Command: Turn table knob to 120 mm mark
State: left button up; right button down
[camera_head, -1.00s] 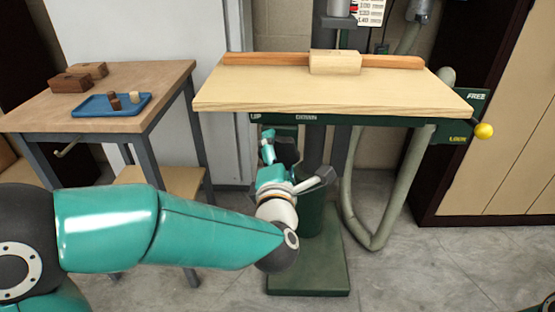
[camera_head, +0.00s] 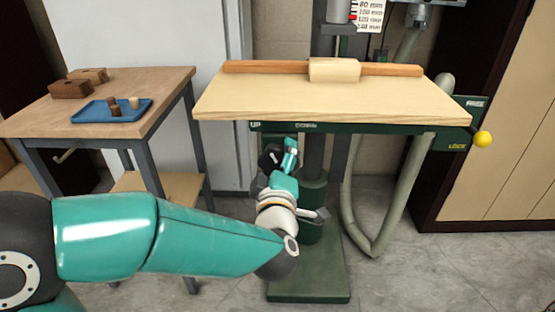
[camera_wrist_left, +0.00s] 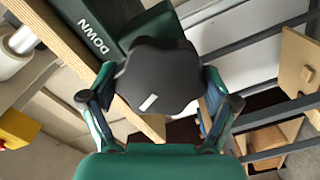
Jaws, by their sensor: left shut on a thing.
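The light wood table (camera_head: 330,97) stands on a green column and carries UP and DOWN labels on its green front rail. The black lobed knob (camera_wrist_left: 158,70) with a white mark sits below the rail by the DOWN label. My left gripper (camera_head: 282,154) is shut on it, one finger on each side in the left wrist view. In the head view the knob (camera_head: 269,157) is partly hidden by the gripper. The millimetre scale (camera_head: 370,14) stands behind the table. A red pointer (camera_head: 352,17) seems between 100 and 120, nearer 120; it is small to read.
A yellow-balled lever (camera_head: 481,139) sits at the right by the FREE and LOCK labels. A wood block (camera_head: 334,70) rests against the fence (camera_head: 265,67). A side table (camera_head: 168,82) at left holds a blue tray (camera_head: 92,113). A grey hose (camera_head: 395,205) hangs below the table.

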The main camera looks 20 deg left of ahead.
pick_arm(q)
jog(key=m+p, duration=0.1)
jog(key=m, duration=0.1)
jog(key=r+m+p, duration=0.1)
jog(key=m, duration=0.2)
jog(key=shift+r+m, duration=0.2)
jog(key=shift+m, duration=0.1)
jog(key=shift+d+f+m+p, duration=0.1)
jog(key=shift+m+p, duration=0.6)
jog(key=shift+m, duration=1.4)
jog(key=o, duration=0.9)
jog(key=shift+f, duration=0.2)
jog(key=shift+s, duration=0.1)
jog(key=shift+v, duration=3.7)
